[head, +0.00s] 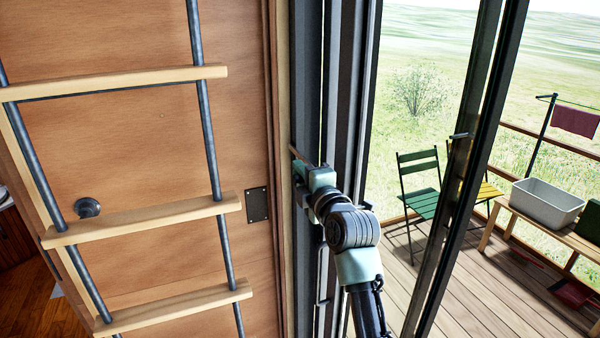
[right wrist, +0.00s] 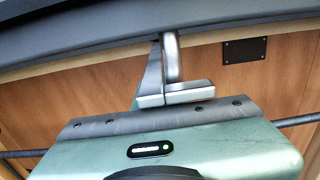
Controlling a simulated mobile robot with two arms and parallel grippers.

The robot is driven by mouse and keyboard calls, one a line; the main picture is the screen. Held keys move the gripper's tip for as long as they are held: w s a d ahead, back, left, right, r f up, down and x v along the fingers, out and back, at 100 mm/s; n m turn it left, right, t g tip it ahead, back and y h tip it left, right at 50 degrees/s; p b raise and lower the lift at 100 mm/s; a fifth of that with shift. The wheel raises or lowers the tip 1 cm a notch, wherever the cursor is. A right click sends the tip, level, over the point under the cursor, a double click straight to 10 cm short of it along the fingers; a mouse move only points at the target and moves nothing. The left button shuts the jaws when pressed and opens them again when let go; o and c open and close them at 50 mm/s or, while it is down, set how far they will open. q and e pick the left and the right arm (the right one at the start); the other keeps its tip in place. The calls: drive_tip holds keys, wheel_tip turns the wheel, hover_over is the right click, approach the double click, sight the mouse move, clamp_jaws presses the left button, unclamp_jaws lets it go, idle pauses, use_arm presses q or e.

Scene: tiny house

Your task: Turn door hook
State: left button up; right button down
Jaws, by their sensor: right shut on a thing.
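My right gripper (head: 302,165) is up against the dark door frame (head: 307,70), at the edge beside the wooden wall. In the right wrist view, a short silver-grey metal piece (right wrist: 172,58), which looks like the door hook, stands out from the dark frame. My right gripper's grey fingers are shut on it. The green gripper body fills the lower part of that view. In the head view the gripper hides most of the hook, so its exact turn cannot be told. My left gripper is not in view.
A ladder with wooden rungs (head: 140,220) stands left of my right arm, before the wooden wall (head: 120,150). To the right, the glass door (head: 470,150) opens onto a deck (head: 480,290) with a green chair (head: 418,200) and a bench with a grey tub (head: 545,203).

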drive_tip(key=shift+a+f, duration=0.3)
drive_tip(key=shift+r, duration=0.1)
idle(0.3)
wheel_tip(320, 180, up, 9)
drive_tip(key=w+g+h, duration=0.2)
drive_tip(key=g, duration=0.4)
drive_tip(key=shift+w+a+g, duration=0.15)
drive_tip(key=shift+a+g, duration=0.25)
idle(0.5)
